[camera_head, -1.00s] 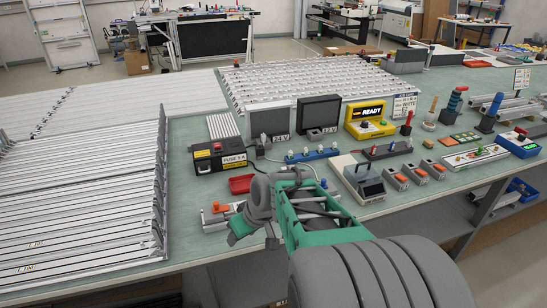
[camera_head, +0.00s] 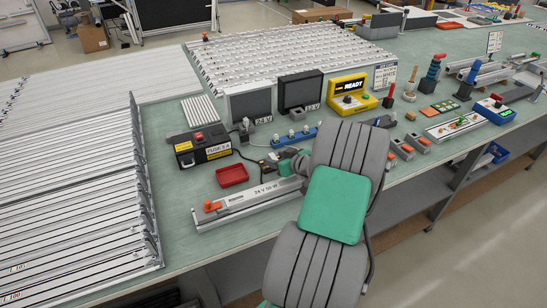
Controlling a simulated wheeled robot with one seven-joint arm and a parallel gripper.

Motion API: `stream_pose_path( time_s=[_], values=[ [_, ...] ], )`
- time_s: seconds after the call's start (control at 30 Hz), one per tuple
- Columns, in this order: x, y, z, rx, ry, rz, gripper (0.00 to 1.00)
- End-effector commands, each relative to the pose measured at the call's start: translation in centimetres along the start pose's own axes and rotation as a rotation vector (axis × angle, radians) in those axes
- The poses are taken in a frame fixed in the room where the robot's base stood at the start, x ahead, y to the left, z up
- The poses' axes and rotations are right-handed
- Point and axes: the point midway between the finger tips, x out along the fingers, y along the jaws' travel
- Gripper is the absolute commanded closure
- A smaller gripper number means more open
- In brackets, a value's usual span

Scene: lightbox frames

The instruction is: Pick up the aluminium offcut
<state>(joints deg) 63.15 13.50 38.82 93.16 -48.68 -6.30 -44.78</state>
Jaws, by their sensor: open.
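My gripper (camera_head: 276,164) is small and partly hidden behind my grey and green arm. Its dark fingers are apart, low over the bench near the right end of a long silvery bar (camera_head: 250,196) with orange end pieces and a printed label. I cannot tell which piece is the aluminium offcut. Several short silvery profiles (camera_head: 484,72) lie at the right back of the bench. My arm covers part of the bench front.
A red tray (camera_head: 232,175) and a black fuse box (camera_head: 203,146) stand left of the gripper. Green bench shows at front left.

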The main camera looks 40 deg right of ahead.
Motion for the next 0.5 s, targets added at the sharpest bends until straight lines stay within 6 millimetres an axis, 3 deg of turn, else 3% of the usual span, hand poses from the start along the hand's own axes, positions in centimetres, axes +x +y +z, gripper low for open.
stream_pose_path(
  time_s=[0.23,0.5],
  values=[
    [0.42,0.13,0.08,0.001,-0.001,0.003,0.52],
    [0.36,0.16,0.09,0.001,-0.001,0.003,0.73]
  ],
)
